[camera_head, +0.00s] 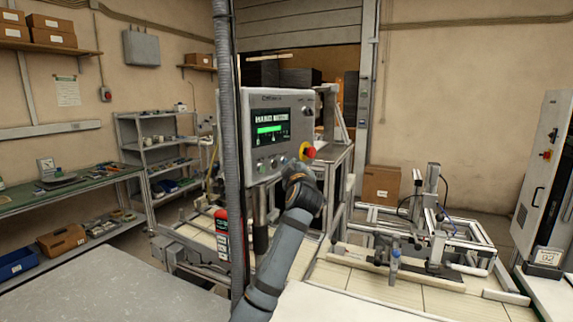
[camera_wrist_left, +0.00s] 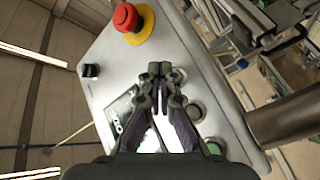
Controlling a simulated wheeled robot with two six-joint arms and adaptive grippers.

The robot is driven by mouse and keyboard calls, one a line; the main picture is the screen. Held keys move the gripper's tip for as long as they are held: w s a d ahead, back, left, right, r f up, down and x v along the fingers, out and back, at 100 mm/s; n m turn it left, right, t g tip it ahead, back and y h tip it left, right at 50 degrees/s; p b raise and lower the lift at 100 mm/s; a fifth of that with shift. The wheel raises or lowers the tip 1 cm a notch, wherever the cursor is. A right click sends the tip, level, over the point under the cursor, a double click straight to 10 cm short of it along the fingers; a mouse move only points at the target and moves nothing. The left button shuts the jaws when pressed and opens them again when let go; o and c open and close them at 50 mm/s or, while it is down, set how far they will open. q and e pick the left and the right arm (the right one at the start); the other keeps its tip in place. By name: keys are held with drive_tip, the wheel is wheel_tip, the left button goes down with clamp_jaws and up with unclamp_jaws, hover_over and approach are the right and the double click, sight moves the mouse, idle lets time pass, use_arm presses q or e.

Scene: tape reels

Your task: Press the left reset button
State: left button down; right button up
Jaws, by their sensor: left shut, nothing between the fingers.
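The grey control panel (camera_head: 300,105) has a screen (camera_head: 270,128) reading something like "HAND" in green, and a row of small round buttons (camera_head: 271,163) along its lower edge. My left gripper (camera_head: 298,172) is in front of the panel's lower right, just below the red emergency stop (camera_head: 307,151). In the left wrist view its fingers (camera_wrist_left: 158,72) are shut and empty, pointing at the panel face. There, round buttons show beside the fingers: a middle one (camera_wrist_left: 193,112) and the one farthest from the emergency stop (camera_wrist_left: 213,147). Contact cannot be told. My right gripper is out of view.
A metal fixture (camera_head: 430,235) stands on the table at right. Shelves (camera_head: 160,150) and a green workbench (camera_head: 60,195) are at left.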

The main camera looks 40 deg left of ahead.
use_arm(q)
drive_tip(key=d+b, duration=0.1)
drive_tip(key=d, duration=0.4)
drive_tip(key=shift+s, duration=0.15)
drive_tip(key=shift+r, duration=0.1)
idle(0.8)
